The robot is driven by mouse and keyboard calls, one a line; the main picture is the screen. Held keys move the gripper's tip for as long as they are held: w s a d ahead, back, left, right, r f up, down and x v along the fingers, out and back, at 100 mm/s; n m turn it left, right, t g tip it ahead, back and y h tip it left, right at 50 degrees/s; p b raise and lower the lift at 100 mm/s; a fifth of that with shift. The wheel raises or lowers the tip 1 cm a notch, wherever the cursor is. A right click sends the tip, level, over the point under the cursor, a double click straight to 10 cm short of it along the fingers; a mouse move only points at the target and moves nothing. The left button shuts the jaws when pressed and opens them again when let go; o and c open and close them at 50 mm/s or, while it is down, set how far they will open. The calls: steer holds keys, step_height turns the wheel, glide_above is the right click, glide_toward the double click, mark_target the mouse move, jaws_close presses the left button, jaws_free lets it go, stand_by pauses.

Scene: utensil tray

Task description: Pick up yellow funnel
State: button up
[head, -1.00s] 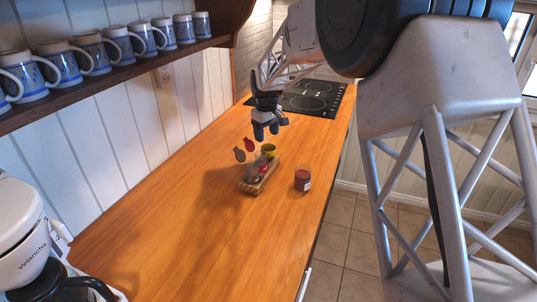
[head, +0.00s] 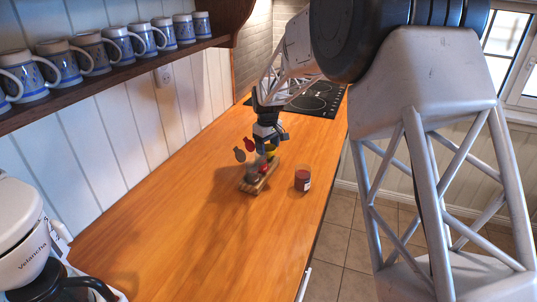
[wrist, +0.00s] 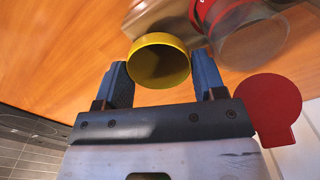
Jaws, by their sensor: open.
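The yellow funnel (wrist: 159,62) shows in the wrist view as a round cup-like rim between my fingertips. In the head view it is mostly hidden behind my gripper, with a bit of yellow (head: 270,147) showing. My gripper (wrist: 162,75) is open, with one blue-grey finger on each side of the funnel. It also shows in the head view (head: 267,146), low over the far end of the wooden tray (head: 256,186). I cannot tell whether the fingers touch the funnel.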

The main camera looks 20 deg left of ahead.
steer(key=shift+f, duration=0.95)
steer(key=shift+c, duration=0.5)
steer(key=c, duration=0.4)
